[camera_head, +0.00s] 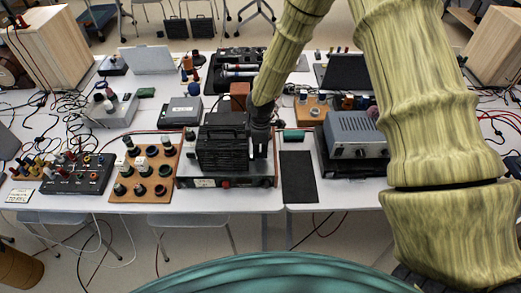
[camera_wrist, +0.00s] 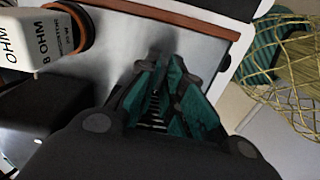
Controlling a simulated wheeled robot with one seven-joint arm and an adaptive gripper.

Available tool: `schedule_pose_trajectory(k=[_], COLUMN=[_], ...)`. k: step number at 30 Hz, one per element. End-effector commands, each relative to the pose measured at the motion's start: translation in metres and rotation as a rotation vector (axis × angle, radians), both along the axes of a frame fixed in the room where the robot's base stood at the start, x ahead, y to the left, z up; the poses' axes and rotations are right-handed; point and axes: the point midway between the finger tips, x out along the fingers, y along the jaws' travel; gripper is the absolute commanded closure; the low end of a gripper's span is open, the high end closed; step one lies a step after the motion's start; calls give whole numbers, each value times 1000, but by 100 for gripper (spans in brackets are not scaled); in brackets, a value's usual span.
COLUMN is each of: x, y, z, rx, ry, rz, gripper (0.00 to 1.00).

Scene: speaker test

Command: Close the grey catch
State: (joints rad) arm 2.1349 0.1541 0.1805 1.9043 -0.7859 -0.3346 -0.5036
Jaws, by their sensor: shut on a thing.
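My gripper (camera_head: 260,145) reaches down beside a black finned block (camera_head: 222,147) on a wood-edged unit (camera_head: 228,182) at the table's front middle. In the wrist view, its teal fingers (camera_wrist: 163,85) are close together over a bare grey metal surface (camera_wrist: 125,38) with an orange-brown edge. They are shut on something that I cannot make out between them. I cannot pick out the grey catch for certain in either view; the gripper may be hiding it. A white part with "OHM" lettering (camera_wrist: 55,45) stands at the upper left of the wrist view.
A wooden board of dark knobs (camera_head: 145,172) stands close on the left. A grey-blue box (camera_head: 355,134) stands on the right. A dark flat mat (camera_head: 299,178) lies between. Boxes and cables crowd the back; the front edge strip is mostly clear.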

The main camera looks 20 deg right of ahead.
Motion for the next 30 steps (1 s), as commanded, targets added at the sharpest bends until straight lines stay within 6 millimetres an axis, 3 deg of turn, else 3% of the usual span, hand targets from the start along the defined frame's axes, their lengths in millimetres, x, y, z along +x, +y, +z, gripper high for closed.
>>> schedule_pose_trajectory(k=[21,22,25,30], x=[1,1,1,1], y=[0,0,0,0], z=[1,1,1,0], rx=[0,0,0,0], ry=[-2,-3,-2,-1], rz=[78,78,78,77], gripper=[100,89,71,70])
